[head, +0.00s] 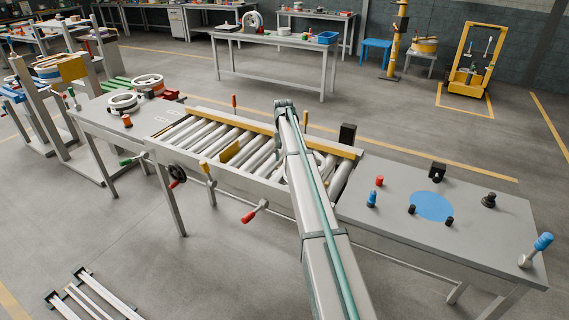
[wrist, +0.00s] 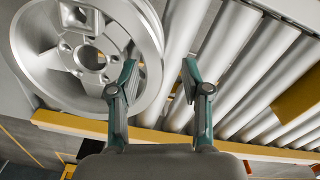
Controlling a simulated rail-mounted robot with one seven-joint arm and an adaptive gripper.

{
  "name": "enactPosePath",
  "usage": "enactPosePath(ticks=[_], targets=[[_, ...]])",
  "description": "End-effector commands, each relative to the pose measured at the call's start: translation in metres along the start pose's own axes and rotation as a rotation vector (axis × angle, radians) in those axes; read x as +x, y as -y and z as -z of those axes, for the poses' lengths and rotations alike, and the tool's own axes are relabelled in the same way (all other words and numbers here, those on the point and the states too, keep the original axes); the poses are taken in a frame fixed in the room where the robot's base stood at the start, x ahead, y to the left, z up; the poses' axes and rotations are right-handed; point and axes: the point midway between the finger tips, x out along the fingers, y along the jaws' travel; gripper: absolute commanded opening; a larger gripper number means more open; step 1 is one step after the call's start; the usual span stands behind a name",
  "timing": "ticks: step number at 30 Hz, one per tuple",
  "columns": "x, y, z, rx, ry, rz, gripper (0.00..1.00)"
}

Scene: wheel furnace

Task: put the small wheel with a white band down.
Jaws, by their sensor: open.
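In the wrist view, a silver-grey spoked wheel (wrist: 58,72) fills the upper left. I cannot make out a white band on it. My gripper (wrist: 158,72) is open. Its left finger overlaps the wheel's face and its right finger is beyond the wheel's outer edge, so the rim lies between them in the picture. I cannot tell whether either finger touches it. The wheel is next to the rollers (wrist: 240,65) and the yellow rail (wrist: 155,138); what bears it is not clear.
In the head view, the roller conveyor (head: 193,140) runs between a left table (head: 100,120) with other wheels (head: 125,102) and a right table (head: 385,215) with a blue disc (head: 432,206) and several pegs. A black block (head: 347,134) stands at the conveyor's far edge.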

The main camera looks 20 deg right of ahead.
Motion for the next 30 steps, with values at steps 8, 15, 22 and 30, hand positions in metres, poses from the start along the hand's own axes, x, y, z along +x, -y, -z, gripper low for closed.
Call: enactPosePath(ticks=[8,15,22,30], targets=[[-0.054,0.001,0.001,0.000,-0.002,0.001,0.48],[-0.082,0.000,0.001,0.000,-0.001,0.000,0.48],[-0.089,0.000,0.000,0.000,0.000,0.000,0.48],[-0.088,0.000,0.000,0.000,0.000,0.000,0.48]])
